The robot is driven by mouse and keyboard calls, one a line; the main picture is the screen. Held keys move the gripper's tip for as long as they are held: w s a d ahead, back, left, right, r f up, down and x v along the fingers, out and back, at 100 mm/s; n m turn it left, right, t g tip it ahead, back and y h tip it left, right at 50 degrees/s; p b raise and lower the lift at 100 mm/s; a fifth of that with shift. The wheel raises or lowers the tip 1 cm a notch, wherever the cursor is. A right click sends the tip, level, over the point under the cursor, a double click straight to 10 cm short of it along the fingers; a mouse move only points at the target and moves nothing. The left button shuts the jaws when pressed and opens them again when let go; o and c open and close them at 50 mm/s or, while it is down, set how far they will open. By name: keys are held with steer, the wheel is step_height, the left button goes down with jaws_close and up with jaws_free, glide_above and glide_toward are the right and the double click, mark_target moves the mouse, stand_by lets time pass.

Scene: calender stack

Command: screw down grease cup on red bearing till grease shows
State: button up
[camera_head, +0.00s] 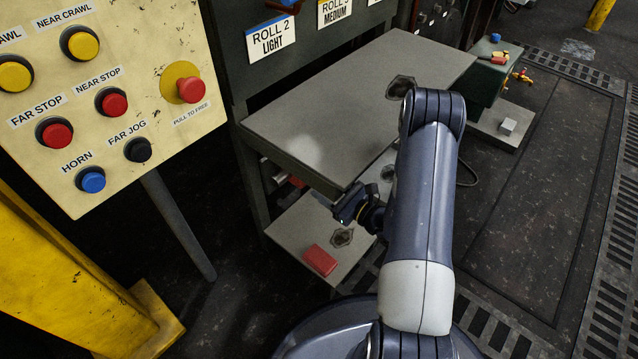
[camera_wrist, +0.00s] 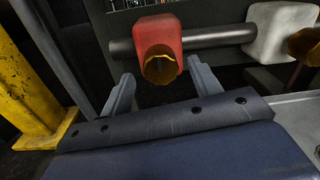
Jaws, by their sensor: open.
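The red bearing (camera_wrist: 158,32) sits on a dark horizontal shaft in the wrist view, upper middle. A brass-coloured grease cup (camera_wrist: 160,70) hangs at its lower front, its round end facing me. My gripper (camera_wrist: 160,72) is open, with one grey finger to the left of the cup and one to the right. Gaps show on both sides; I cannot tell how deep the cup lies between the fingers. In the head view my gripper (camera_head: 345,210) is at the bench's near edge, low down. A small red patch (camera_head: 296,182) shows under the benchtop, mostly hidden. No grease is visible.
A pale grey bearing (camera_wrist: 283,32) with another brass cup (camera_wrist: 304,44) is to the right on the shaft. The benchtop (camera_head: 330,110) overhangs my gripper. A red block (camera_head: 320,260) lies on the lower shelf (camera_head: 290,235). A yellow post (camera_wrist: 30,85) stands left.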

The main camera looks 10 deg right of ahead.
mark_target(323, 184)
steer(key=shift+b+x, duration=0.35)
steer(key=shift+x, duration=1.5)
steer(key=shift+c, duration=0.5)
steer(key=c, duration=0.9)
